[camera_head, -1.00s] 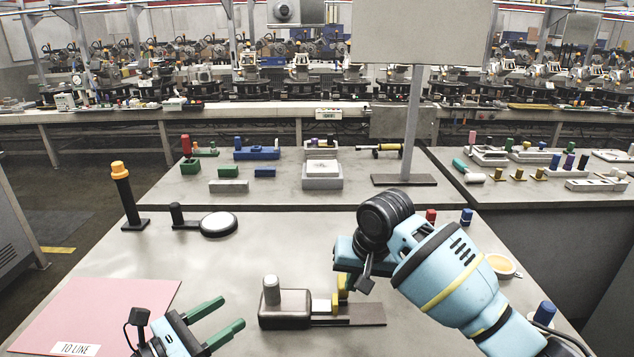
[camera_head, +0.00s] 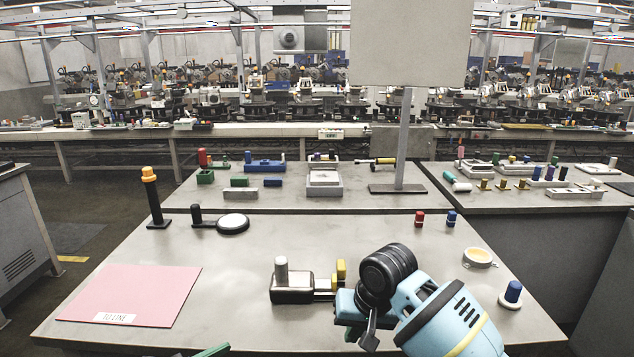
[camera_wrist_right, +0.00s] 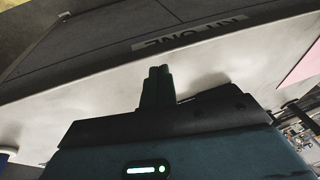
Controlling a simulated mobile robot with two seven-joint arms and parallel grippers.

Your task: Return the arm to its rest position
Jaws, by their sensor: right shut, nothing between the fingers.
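My right arm comes in at the lower right of the head view, its gripper body (camera_head: 352,308) in front of the bench fixture; its fingers are hidden there. In the right wrist view the right gripper (camera_wrist_right: 159,72) has its dark green fingers pressed together, with nothing between them. The wrist view shows the fingers over a pale surface, clear of any object. Of my left gripper only a green fingertip (camera_head: 213,351) shows at the bottom edge of the head view, so its opening is hidden.
A dark fixture (camera_head: 291,291) with a silver pin and yellow clamp stands just left of my right wrist. A pink mat (camera_head: 135,290) lies left. Red (camera_head: 419,219) and blue (camera_head: 451,218) pegs, a round cup (camera_head: 479,257) and a blue-topped peg (camera_head: 513,292) stand right. The bench middle is fairly clear.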

